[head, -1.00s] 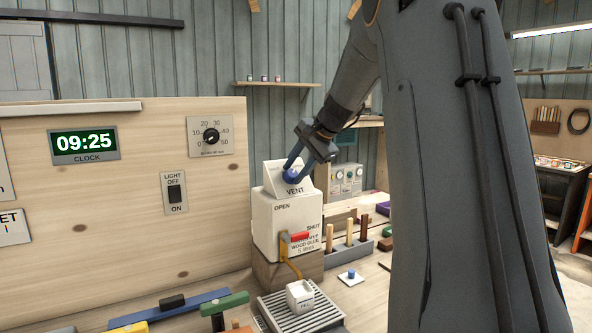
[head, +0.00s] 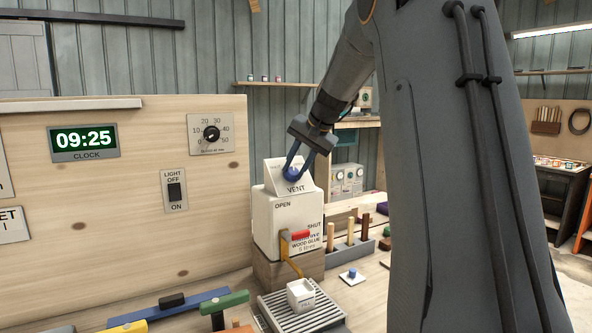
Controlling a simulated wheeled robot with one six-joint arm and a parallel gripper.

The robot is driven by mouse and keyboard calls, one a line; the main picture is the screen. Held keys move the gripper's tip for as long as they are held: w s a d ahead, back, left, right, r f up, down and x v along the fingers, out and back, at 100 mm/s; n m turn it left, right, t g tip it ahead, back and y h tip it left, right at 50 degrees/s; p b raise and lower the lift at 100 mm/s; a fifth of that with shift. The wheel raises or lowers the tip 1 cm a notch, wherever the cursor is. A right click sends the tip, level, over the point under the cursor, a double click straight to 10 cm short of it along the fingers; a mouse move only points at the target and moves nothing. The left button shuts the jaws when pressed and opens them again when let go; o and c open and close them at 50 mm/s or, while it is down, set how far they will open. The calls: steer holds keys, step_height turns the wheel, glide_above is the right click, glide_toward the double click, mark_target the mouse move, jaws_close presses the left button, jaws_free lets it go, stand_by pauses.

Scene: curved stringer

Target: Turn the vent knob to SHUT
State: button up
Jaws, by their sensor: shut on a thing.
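The blue vent knob (head: 291,173) sits on the slanted top of the white wood glue container (head: 275,223), above the word VENT. My gripper (head: 292,171) comes down from the upper right and is shut on the knob, one finger on each side. The fingers cover part of the knob, and I cannot tell which way it points. The words OPEN and SHUT show on the container's front, near a red-handled tap (head: 300,235).
The container stands on a wooden block (head: 290,267). Below the tap, a small white cup (head: 300,294) sits on a slatted tray (head: 326,317). A rack of wooden pegs (head: 350,247) stands to the right. A panel with a clock (head: 84,142) and light switch (head: 174,190) rises at left.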

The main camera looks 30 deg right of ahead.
steer(key=n+h+b, duration=0.1)
steer(key=n, duration=0.5)
steer(key=shift+a+b, duration=0.15)
steer(key=shift+b, duration=0.2)
steer(key=n+h+b, duration=0.1)
steer(key=n, duration=0.1)
steer(key=n+b, duration=0.1)
steer(key=n, duration=0.2)
steer(key=shift+a+n+h, duration=0.1)
steer(key=shift+n+h, duration=0.2)
steer(key=shift+h, duration=0.1)
steer(key=o, duration=1)
steer(key=shift+o, duration=0.2)
steer(key=shift+s+r, duration=0.1)
steer(key=b+v, duration=0.1)
steer(key=v, duration=0.6)
steer(key=shift+s+r, duration=0.2)
steer(key=shift+r, duration=0.05)
